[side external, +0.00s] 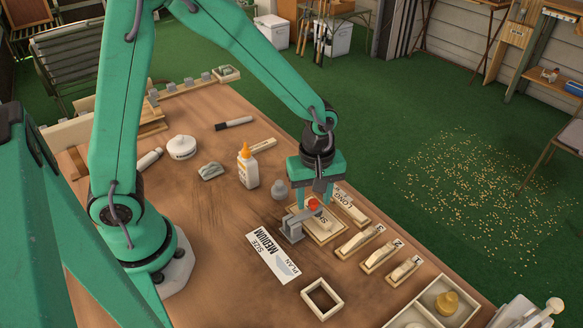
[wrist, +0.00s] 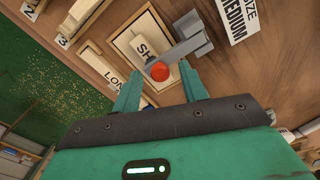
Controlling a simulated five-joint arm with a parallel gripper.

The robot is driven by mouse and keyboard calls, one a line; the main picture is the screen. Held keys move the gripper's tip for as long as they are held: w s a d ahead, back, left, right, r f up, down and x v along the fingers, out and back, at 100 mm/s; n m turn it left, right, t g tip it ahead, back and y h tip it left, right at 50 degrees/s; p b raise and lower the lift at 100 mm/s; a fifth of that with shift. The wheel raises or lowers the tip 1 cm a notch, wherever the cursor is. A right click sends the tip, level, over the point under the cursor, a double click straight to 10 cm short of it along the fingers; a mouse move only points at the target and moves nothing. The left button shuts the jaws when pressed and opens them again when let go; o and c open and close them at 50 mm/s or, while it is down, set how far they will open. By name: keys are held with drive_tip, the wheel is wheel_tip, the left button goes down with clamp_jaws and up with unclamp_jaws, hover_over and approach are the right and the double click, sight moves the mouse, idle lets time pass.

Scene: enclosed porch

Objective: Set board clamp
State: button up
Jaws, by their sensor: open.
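The board clamp (side external: 291,229) is grey with a red knob (side external: 314,204). Its arm reaches over a cream board marked "SH" (side external: 325,237), whose other letters are covered. In the wrist view the grey clamp (wrist: 193,38) lies at the board's edge, and the red knob (wrist: 159,71) shows between my fingers. My gripper (side external: 316,201) is open, pointing down above the board with its fingers on either side of the knob. I cannot tell whether they touch it. A white card (side external: 272,256) reading "SIZE MEDIUM PLAN" lies to the clamp's lower left.
A "LONG" board (side external: 351,207) lies just behind. Numbered wooden blocks (side external: 381,257) sit to the right. A glue bottle (side external: 248,170) and a grey knobbed piece (side external: 279,190) stand to the left. An empty square frame (side external: 322,299) and a divided tray (side external: 425,312) are in front.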

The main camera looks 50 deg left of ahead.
clamp_jaws()
drive_tip(key=shift+s, duration=0.1)
drive_tip(key=shift+s+r+t+h, duration=0.2)
drive_tip(key=shift+s+r+t, duration=0.15)
drive_tip(key=shift+t, duration=0.35)
drive_tip(key=shift+s+r+t+h, duration=0.2)
drive_tip(key=shift+s+r+t, duration=0.15)
drive_tip(key=shift+t, duration=0.35)
drive_tip(key=shift+d, duration=0.1)
unclamp_jaws()
drive_tip(key=shift+r, duration=0.1)
